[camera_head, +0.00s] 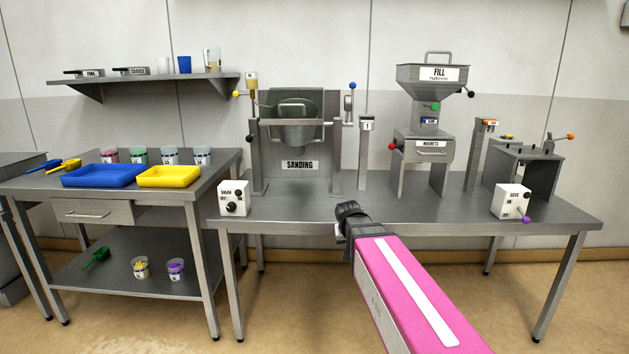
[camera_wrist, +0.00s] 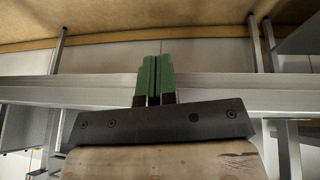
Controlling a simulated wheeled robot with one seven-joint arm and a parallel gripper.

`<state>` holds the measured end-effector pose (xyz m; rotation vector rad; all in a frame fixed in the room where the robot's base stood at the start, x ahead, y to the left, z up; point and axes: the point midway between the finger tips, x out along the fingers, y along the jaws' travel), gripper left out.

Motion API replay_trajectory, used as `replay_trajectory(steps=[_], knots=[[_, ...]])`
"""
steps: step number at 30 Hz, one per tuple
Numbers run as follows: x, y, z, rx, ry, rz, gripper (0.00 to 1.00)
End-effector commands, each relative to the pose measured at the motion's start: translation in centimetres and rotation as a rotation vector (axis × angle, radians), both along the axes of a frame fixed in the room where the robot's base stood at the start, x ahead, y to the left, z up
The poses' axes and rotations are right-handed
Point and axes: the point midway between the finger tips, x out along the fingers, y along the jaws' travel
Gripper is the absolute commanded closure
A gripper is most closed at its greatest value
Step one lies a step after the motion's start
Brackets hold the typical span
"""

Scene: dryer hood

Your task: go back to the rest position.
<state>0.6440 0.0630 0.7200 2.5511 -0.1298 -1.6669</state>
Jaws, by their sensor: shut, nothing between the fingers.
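My gripper (camera_wrist: 154,80) shows in the wrist view with its two green fingers pressed together and nothing between them. In the head view my pink arm reaches up from the lower right, and its dark end is in front of the front edge of the steel workbench (camera_head: 400,209). The fingers are not clearly visible in the head view. The bench's edge (camera_wrist: 220,83) runs across the wrist view behind the fingers. I cannot tell the exact gap between the fingers and the bench.
On the bench stand the sanding machine (camera_head: 300,140), the fill hopper (camera_head: 432,80), a white switch box (camera_head: 234,198) and another switch box (camera_head: 511,201). A left table (camera_head: 125,190) holds a blue tray (camera_head: 103,176) and a yellow tray (camera_head: 168,177). The floor before the bench is clear.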

Motion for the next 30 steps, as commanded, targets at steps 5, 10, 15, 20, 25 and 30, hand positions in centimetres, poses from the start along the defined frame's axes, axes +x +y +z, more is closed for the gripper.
replay_trajectory(steps=[5, 10, 15, 20, 25, 30], knots=[[-6.1, -3.0, -6.4, 0.031, 0.155, -0.006, 1.0], [-11.5, -5.0, -11.0, 0.073, 0.286, -0.007, 1.0], [-15.2, -6.0, -13.7, 0.109, 0.373, -0.005, 1.0], [-16.6, -6.3, -14.6, 0.125, 0.405, -0.004, 1.0], [-16.7, -6.3, -14.7, 0.127, 0.408, -0.004, 1.0], [-16.6, -6.3, -14.7, 0.126, 0.407, -0.004, 1.0]])
